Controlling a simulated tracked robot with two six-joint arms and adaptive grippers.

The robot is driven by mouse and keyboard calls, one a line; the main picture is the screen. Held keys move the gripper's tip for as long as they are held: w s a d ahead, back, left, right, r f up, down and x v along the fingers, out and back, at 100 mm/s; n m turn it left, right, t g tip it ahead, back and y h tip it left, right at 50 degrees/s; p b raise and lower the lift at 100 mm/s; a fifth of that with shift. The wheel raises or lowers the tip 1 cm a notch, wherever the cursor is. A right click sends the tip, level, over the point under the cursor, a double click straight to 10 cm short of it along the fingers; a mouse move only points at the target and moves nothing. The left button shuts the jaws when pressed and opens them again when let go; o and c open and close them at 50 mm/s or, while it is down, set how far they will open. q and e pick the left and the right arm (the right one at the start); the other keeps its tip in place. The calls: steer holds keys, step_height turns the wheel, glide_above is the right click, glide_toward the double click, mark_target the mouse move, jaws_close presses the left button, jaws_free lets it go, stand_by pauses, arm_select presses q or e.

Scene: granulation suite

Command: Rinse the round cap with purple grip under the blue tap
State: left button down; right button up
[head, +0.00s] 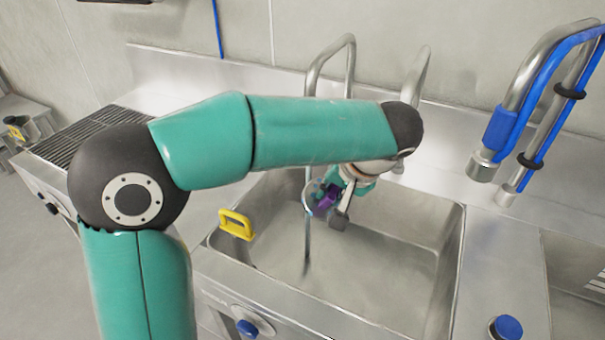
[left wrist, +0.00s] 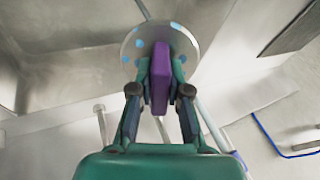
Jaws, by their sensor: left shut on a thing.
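The round cap (left wrist: 135,50) is a pale grey disc with several light blue patches, and its purple grip (left wrist: 160,78) stands up from the middle. My left gripper (left wrist: 160,95) is shut on the purple grip. In the head view the purple grip (head: 327,202) and the left gripper (head: 338,200) are above the sink basin, partly hidden by my arm. A thin grey vertical streak (head: 307,245) runs down beside the cap into the basin; I cannot tell whether it touches the cap. A blue-sleeved tap (head: 500,128) stands right of the basin. My right gripper is not in view.
The steel sink basin (head: 400,285) has a yellow handle-shaped piece (head: 236,223) on its left rim. Two plain metal gooseneck pipes (head: 349,65) rise behind it. Blue knobs (head: 508,327) sit at the front. A dark grating (head: 80,135) lies left.

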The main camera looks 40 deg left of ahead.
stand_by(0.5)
arm_select(q)
steer(key=s+d+r+p, duration=0.1)
steer(key=d+r+p, duration=0.2)
steer(key=d+r, duration=0.1)
steer(key=shift+s+d, duration=0.2)
steer(key=shift+d, duration=0.2)
steer(key=shift+s, duration=0.1)
stand_by(0.5)
